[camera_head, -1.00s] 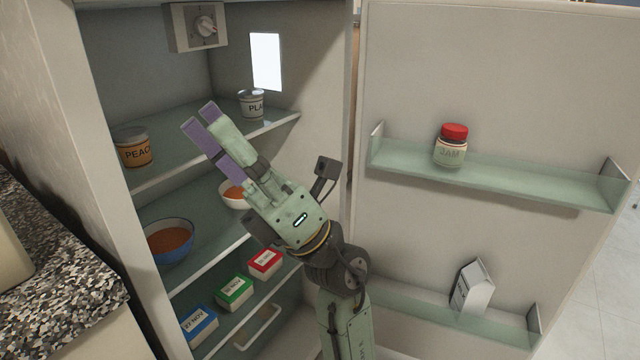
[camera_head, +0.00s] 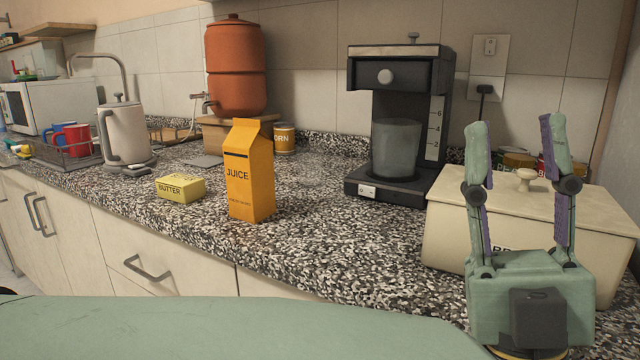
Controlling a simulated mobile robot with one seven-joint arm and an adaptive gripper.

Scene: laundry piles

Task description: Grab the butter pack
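The butter pack (camera_head: 180,188) is a small yellow box labelled BUTTER. It lies flat on the speckled counter (camera_head: 300,245), near its front edge, left of the orange juice carton (camera_head: 250,172). My gripper (camera_head: 516,140) is at the right of the view, its two fingers pointing up and spread apart with nothing between them. It is in front of the cream bread box and far to the right of the butter pack.
A coffee maker (camera_head: 400,120) stands at the back, with the cream lidded box (camera_head: 445,225) to its right. A white kettle (camera_head: 125,133), an orange dispenser (camera_head: 236,65) and a corn can (camera_head: 284,138) stand behind the butter. Bare counter lies right of the juice carton.

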